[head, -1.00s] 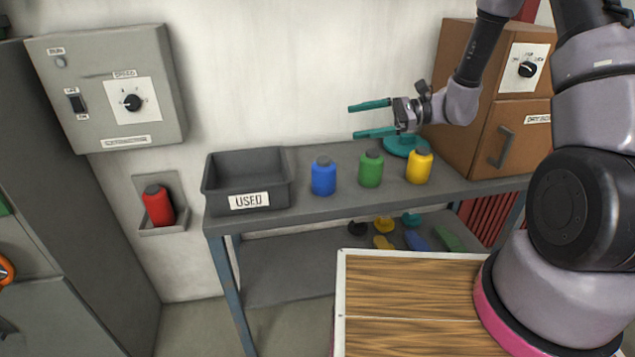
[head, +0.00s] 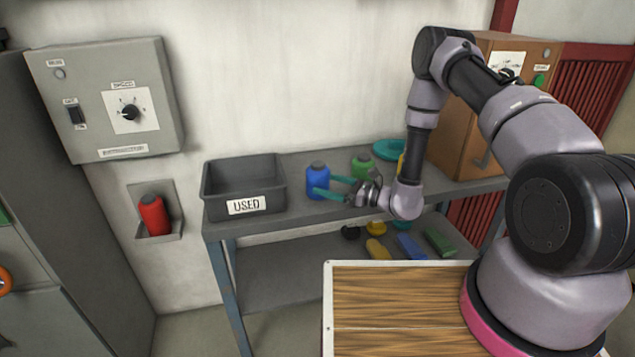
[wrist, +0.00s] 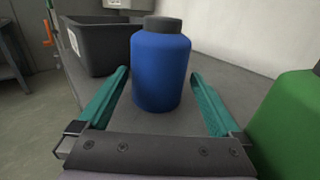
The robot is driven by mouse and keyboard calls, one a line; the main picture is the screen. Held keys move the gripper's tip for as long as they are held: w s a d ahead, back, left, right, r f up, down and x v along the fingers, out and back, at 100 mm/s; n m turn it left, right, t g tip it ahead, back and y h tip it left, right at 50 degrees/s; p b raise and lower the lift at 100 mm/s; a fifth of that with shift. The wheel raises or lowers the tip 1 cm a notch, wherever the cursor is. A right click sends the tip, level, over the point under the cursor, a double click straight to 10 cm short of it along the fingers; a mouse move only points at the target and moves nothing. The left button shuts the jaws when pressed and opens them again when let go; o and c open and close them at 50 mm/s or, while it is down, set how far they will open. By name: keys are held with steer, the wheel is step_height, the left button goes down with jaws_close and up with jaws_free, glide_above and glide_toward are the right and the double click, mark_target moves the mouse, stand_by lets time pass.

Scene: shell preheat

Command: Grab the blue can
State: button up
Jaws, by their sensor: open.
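The blue can (head: 317,180) stands upright on the grey bench, just right of the USED bin. It has a dark cap. My gripper (head: 332,188) is low over the bench at the can's right side, with its teal fingers pointing left at it. In the wrist view, the blue can (wrist: 161,68) stands between the tips of the open fingers (wrist: 160,88), with a gap visible on each side. Its lower body reaches a little way in between the fingers, and the palm is still apart from it.
The grey USED bin (head: 215,190) stands left of the can. A green can (head: 361,165) is close by, right of my gripper in the wrist view (wrist: 292,125). A yellow can (head: 401,165) is mostly hidden behind my arm. A red can (head: 154,215) sits in a wall holder.

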mark_target(309, 178)
steer(key=shift+r+x, duration=0.2)
steer(key=shift+x, duration=2.95)
steer(key=c, duration=1.5)
steer(key=shift+r, duration=0.15)
